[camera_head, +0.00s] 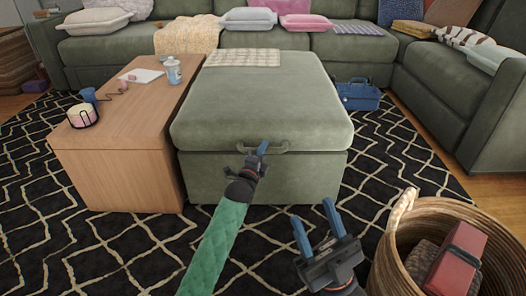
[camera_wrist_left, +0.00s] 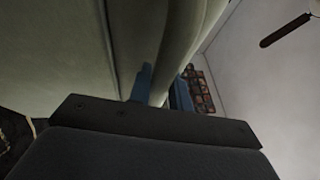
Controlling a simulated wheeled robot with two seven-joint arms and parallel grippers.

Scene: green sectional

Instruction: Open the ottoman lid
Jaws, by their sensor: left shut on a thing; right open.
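The green ottoman (camera_head: 250,176) stands in the middle of the head view, and its thick padded lid (camera_head: 262,100) looks closed. A green handle loop (camera_head: 272,150) sits on the front edge of the lid. My right gripper (camera_head: 315,226) is open and empty in front of the ottoman, to the right.
A checked cloth (camera_head: 242,58) lies on the lid's rear part. A wooden table (camera_head: 115,125) with a bottle (camera_head: 173,71) and a candle (camera_head: 82,116) stands close on the left. A wicker basket (camera_head: 400,235) is at front right, a blue tool box (camera_head: 358,95) behind right, and a sectional sofa (camera_head: 300,42) at the back.

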